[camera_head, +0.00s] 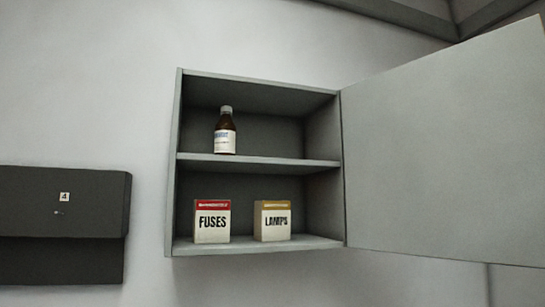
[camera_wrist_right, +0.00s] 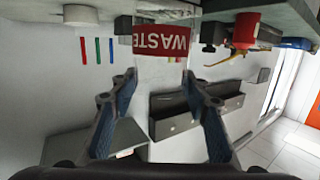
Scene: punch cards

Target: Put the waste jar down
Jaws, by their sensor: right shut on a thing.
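The waste jar (camera_wrist_right: 160,12) is clear with a red band reading "WASTE" (camera_wrist_right: 160,38). I cannot tell whether the jar touches a surface. The head view shows neither the jar nor either gripper.
In the head view, a wall cabinet (camera_head: 260,160) has its door (camera_head: 440,150) open. It holds a brown bottle (camera_head: 225,132), a FUSES box (camera_head: 212,222) and a LAMPS box (camera_head: 272,221). In the wrist view, a red can (camera_wrist_right: 246,30) stands right of the jar, near a grey surface.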

